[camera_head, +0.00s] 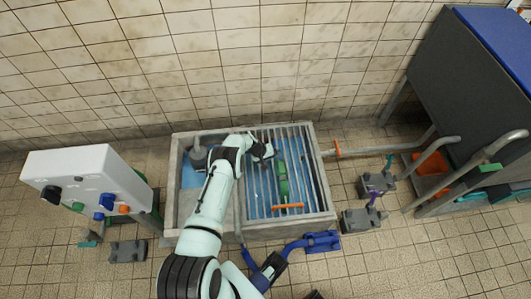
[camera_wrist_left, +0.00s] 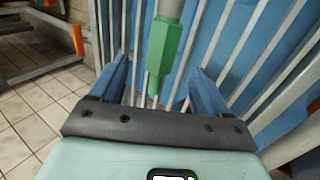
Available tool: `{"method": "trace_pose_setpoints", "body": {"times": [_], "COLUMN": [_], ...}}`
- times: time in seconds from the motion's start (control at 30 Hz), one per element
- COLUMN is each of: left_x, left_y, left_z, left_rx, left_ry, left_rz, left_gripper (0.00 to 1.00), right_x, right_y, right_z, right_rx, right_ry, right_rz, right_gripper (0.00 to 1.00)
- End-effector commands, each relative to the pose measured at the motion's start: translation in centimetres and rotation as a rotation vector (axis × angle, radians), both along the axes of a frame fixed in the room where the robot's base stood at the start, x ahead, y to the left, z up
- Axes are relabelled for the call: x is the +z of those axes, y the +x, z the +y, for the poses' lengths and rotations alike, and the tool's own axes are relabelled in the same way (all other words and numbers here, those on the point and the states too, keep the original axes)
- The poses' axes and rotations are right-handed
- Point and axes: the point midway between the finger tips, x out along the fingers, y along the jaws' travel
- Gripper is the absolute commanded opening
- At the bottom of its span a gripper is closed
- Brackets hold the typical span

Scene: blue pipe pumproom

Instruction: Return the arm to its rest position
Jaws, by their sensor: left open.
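My left arm (camera_head: 212,200) reaches over a grated basin from the lower left. Its gripper (camera_head: 264,150) is above the grating, just left of a green tool (camera_head: 282,178) with an orange crossbar handle (camera_head: 287,206). In the left wrist view, the blue fingers (camera_wrist_left: 160,75) are spread apart. A green part (camera_wrist_left: 163,45) on a grey rod shows between them, with clear gaps on both sides.
The grey basin rim (camera_head: 328,190) surrounds the arm's reach. A white control box (camera_head: 90,180) stands left, a dark cabinet (camera_head: 450,85) right. Grey blocks (camera_head: 360,219) sit on the tiled floor.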

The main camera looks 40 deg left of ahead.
Motion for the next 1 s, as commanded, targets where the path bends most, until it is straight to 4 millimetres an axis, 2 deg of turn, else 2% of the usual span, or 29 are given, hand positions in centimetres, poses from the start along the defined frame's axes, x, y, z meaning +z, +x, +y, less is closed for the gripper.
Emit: {"method": "trace_pose_setpoints", "body": {"times": [0.03, 0.1, 0.3, 0.47, 0.73, 0.87, 0.97, 1.0], "left_x": [1.4, 2.5, 4.8, 5.6, 5.5, 4.9, 4.2, 4.0], "left_y": [-0.4, -1.0, -2.2, -2.6, -2.8, -4.0, -6.5, -7.8], "left_z": [0.4, 0.9, 1.7, 2.0, 1.8, -0.5, -4.4, -6.3], "left_rx": [0.002, 0.002, -0.001, -0.002, -0.003, -0.022, -0.061, -0.084], "left_ry": [-0.001, -0.001, 0.000, -0.001, 0.000, 0.002, 0.016, 0.025], "left_rz": [0.000, -0.001, 0.000, 0.001, 0.006, 0.058, 0.142, 0.179], "left_gripper": [0.76, 0.76, 0.76, 0.76, 0.76, 0.76, 0.76, 0.76], "right_x": [0.7, 0.9, 1.3, 1.4, 1.4, 2.0, 2.9, 3.3], "right_y": [-0.1, -0.3, -0.6, -0.6, -0.6, -0.5, -0.4, -0.3], "right_z": [0.0, 0.0, 0.0, 0.0, 0.0, 0.0, 0.0, 0.0], "right_rx": [0.001, 0.003, 0.005, 0.005, 0.005, 0.006, 0.005, 0.006], "right_ry": [0.001, 0.002, 0.004, 0.005, 0.005, 0.004, 0.005, 0.005], "right_rz": [0.006, 0.014, 0.024, 0.026, 0.026, 0.025, 0.023, 0.023], "right_gripper": [0.76, 0.76, 0.76, 0.76, 0.76, 0.76, 0.76, 0.76]}}
